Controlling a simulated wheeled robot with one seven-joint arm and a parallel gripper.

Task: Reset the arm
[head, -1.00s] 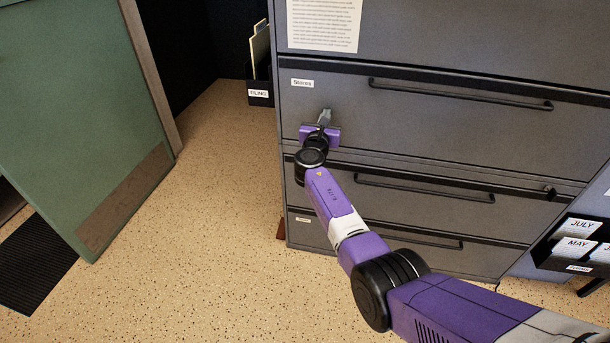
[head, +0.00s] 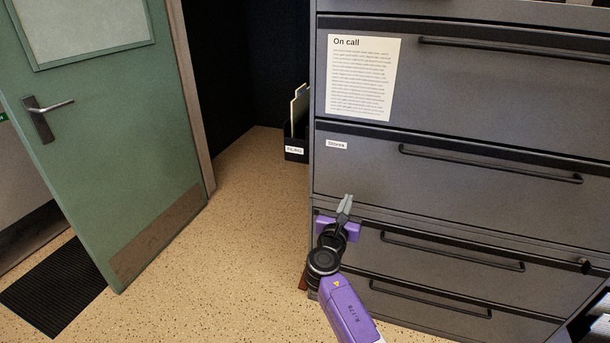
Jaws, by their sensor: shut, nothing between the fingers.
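My gripper (head: 346,203) shows in the lower middle of the head view, at the end of my purple and black arm. Its grey fingers are together and point up, with nothing between them. It is in front of the left part of the grey filing cabinet (head: 365,175), below the "Stores" label (head: 336,144). I cannot tell how far it is from the cabinet front. The arm runs down out of the picture at the bottom, and its lower links are out of view.
The cabinet drawers look shut, with long dark handles (head: 490,168). An "On call" sheet (head: 360,78) is on the cabinet. A black filing box (head: 295,152) stands on the floor behind its left side. A green door (head: 95,150) stands open at left, by a dark mat (head: 50,290). Speckled floor (head: 235,230) between is clear.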

